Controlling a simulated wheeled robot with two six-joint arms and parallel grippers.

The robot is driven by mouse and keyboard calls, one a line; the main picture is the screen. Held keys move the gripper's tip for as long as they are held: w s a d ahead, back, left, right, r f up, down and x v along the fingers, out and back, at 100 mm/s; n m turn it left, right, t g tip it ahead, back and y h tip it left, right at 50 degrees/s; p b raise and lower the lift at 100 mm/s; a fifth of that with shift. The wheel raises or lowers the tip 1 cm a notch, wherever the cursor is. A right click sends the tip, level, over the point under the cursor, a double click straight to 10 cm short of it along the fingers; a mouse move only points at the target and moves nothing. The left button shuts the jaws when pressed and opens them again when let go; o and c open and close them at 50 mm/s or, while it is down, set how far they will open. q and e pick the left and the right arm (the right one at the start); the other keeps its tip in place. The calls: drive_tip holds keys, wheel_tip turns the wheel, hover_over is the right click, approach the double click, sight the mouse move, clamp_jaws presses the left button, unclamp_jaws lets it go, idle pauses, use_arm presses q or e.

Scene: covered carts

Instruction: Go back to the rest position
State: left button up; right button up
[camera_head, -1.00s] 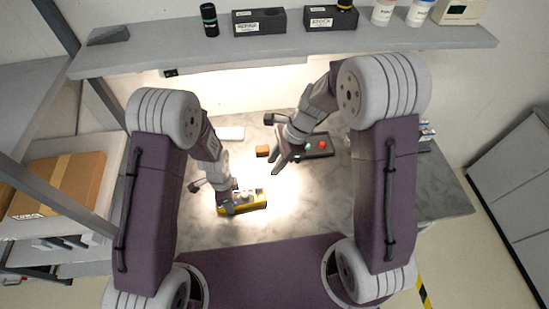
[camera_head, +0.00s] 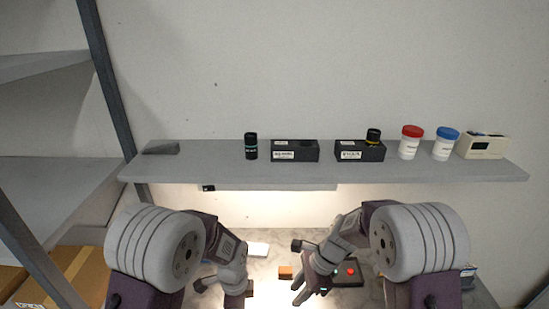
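My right gripper (camera_head: 299,293) is over the lit worktop, at the left end of a dark box with a red button (camera_head: 351,271). Its fingers are apart with nothing visible between them. My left gripper (camera_head: 236,300) hangs low at the bottom edge of the picture. Its fingertips are cut off, so I cannot see whether it holds anything. Both my arms are bent and reach forward over the bench. A small orange-brown block (camera_head: 285,272) lies between the grippers, and a flat white object (camera_head: 257,249) lies behind the left one.
A grey shelf (camera_head: 225,172) spans the wall above the bench. It carries a black bottle (camera_head: 251,146), two black labelled bins (camera_head: 295,151) (camera_head: 360,151), a red-lidded jar (camera_head: 410,142), a blue-lidded jar (camera_head: 445,144) and a beige box (camera_head: 483,146). A rack post (camera_head: 104,75) stands at left.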

use_arm(q)
drive_tip(key=s+a+r+n+t+b, duration=0.1)
drive_tip(key=a+r+n+b, duration=0.2)
drive_tip(key=a+n, duration=0.3)
drive_tip(key=s+a+n, duration=0.2)
drive_tip(key=s+n, duration=0.4)
drive_tip(key=n, duration=0.5)
drive_tip(key=shift+s+f, duration=0.2)
drive_tip(key=shift+s, duration=0.1)
use_arm(e)
drive_tip(key=s+d+f+n+t+h, duration=0.1)
drive_tip(key=s+d+n+h, duration=0.3)
drive_tip(key=s+d+n, duration=0.6)
drive_tip(key=shift+s+d+f+n+t, duration=0.25)
drive_tip(key=shift+d+n, duration=0.4)
drive_tip(key=shift+n, duration=2.85)
